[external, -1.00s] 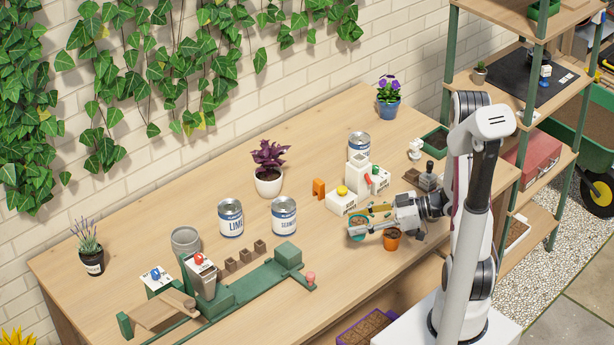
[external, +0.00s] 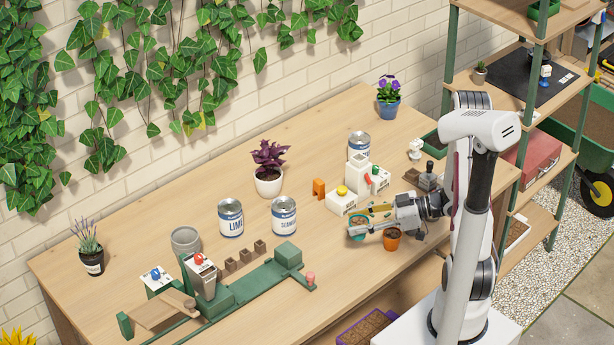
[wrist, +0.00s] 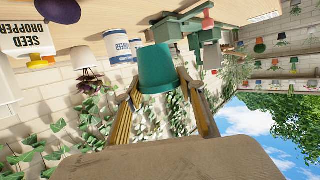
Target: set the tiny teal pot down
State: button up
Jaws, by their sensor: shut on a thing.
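The pot looks upright. I cannot tell whether its base touches the wood or hangs just above it.
An orange pot (external: 392,240) stands close to the right of the teal pot, beside my gripper. Labelled cans (external: 284,218) stand to the left. The bench (external: 325,250) between is bare.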

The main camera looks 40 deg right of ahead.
jog(key=shift+w+d+r+m+t+h, duration=1.05)
jog(key=shift+w+d+m+t+h, duration=1.05)
jog(key=shift+w+d+m+h, duration=3.95)
jog(key=w+a+r+n+y, duration=0.1)
jog(key=w+a+r, duration=0.2)
jog(key=a, duration=0.5)
jog(key=w+a+r+n, duration=0.2)
jog(key=w+a+r, duration=0.1)
jog(key=a, duration=0.5)
jog(key=shift+w+a+y, duration=0.15)
jog(key=shift+w+y, duration=0.2)
